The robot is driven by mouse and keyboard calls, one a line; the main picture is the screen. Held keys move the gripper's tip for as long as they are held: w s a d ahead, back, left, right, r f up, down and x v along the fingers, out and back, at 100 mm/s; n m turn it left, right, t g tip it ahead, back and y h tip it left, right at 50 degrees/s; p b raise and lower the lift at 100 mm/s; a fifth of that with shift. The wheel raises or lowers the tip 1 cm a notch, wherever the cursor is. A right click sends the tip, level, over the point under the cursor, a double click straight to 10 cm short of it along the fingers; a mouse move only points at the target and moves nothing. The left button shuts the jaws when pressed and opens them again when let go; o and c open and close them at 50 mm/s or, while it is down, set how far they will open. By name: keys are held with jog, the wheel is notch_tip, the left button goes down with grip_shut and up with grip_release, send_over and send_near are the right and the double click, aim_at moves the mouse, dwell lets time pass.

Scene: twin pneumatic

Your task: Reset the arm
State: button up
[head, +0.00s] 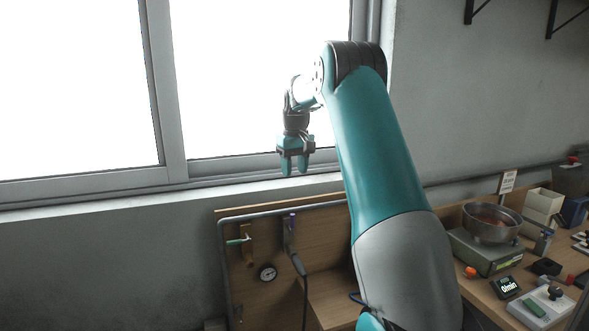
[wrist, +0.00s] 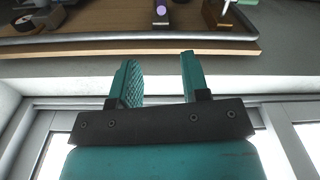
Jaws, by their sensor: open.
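My teal arm reaches up in front of the window in the head view, bent at its top joint. My gripper (head: 294,165) hangs from its end with the fingers pointing down, in front of the window sill and above the wooden back panel of the bench. In the wrist view my gripper (wrist: 157,75) shows two teal fingers standing apart with nothing between them. It is open and empty and touches nothing that I can see.
A wooden panel (head: 250,290) holds a gauge (head: 267,272) and a hanging hose. On the bench at right are a metal bowl (head: 492,224) on a scale (head: 486,255), a timer (head: 506,287) and white boxes (head: 543,204). The window (head: 80,90) fills the upper left.

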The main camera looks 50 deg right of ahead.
dwell(0.4)
jog(key=s+a+n+y+b, duration=0.1)
jog(key=s+a+n, duration=0.15)
jog(key=a, duration=1.15)
jog(key=s+a+n+b, duration=0.1)
jog(key=a+n, duration=0.2)
jog(key=a, duration=1.1)
jog(key=s+a+f+n+y, duration=0.1)
jog(key=s+a+f+n, duration=0.1)
jog(key=s+a, duration=0.7)
jog(key=s+a+f+n+y+b, duration=0.1)
jog(key=s+a+f+n+y, duration=0.1)
jog(key=s+a, duration=0.8)
jog(key=s+n, duration=0.1)
jog(key=s, duration=0.2)
jog(key=shift+s, duration=0.35)
jog(key=shift+n, duration=0.25)
